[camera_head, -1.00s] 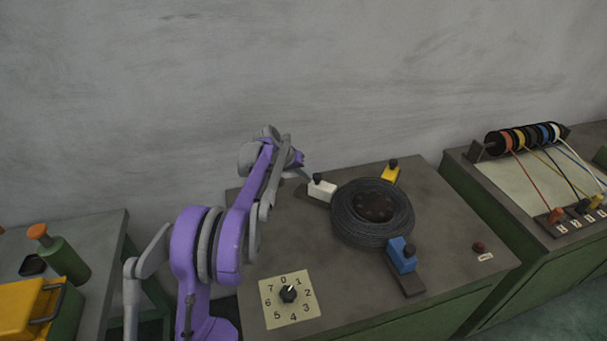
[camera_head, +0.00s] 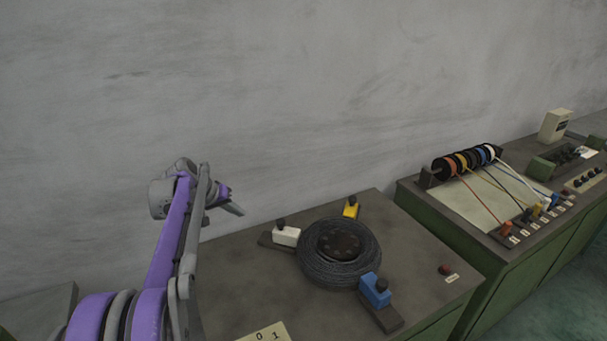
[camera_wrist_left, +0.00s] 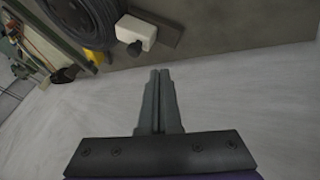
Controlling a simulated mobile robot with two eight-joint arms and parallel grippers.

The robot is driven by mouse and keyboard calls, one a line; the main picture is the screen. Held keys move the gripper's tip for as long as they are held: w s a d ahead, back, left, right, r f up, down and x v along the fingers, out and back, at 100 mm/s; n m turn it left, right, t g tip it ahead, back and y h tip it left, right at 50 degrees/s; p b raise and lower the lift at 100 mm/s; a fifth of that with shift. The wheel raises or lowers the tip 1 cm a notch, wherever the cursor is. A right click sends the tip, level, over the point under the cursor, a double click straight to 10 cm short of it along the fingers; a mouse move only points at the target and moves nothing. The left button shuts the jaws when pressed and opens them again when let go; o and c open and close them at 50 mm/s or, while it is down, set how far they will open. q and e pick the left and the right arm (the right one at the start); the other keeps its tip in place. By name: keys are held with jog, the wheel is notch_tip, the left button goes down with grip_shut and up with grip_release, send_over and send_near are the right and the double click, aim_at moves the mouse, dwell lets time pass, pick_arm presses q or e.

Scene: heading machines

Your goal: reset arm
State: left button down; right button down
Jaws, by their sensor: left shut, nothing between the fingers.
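My left arm is purple and grey and comes in from the lower left of the head view. My left gripper (camera_head: 235,209) is raised at the left of the machine table, near the wall behind it. In the left wrist view its two grey fingers (camera_wrist_left: 160,76) lie together, shut and empty. It is apart from the white block (camera_head: 286,235), which stands at the left of the black coil. The white block also shows in the left wrist view (camera_wrist_left: 137,33). My right gripper is not in view.
The machine table (camera_head: 240,285) carries a black coil (camera_head: 325,268), a yellow block (camera_head: 351,208), a blue block (camera_head: 374,290) and a red button (camera_head: 445,269). A numbered dial plate (camera_head: 264,335) is cut off below. Another bench (camera_head: 425,196) with coloured spools stands right.

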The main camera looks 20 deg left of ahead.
pick_arm(q)
jog(key=s+d+f+m+g, duration=0.1)
jog(key=s+d, duration=0.5)
jog(key=d, duration=0.4)
jog(key=s+d+f+m, duration=0.1)
jog(key=s+d, duration=0.5)
jog(key=d, duration=0.4)
jog(key=s+d+f+m, duration=0.1)
jog(key=s+d+f, duration=0.2)
jog(key=s, duration=0.3)
jog(key=s+d+f+m+y, duration=0.1)
jog(key=s+d+f, duration=0.2)
jog(key=s, duration=0.2)
jog(key=s+d+f+m+y, duration=0.1)
jog(key=s+d+f, duration=0.2)
jog(key=s, duration=0.3)
jog(key=shift+s+d+f, duration=0.15)
jog(key=shift+s+d, duration=0.2)
jog(key=shift+d, duration=0.05)
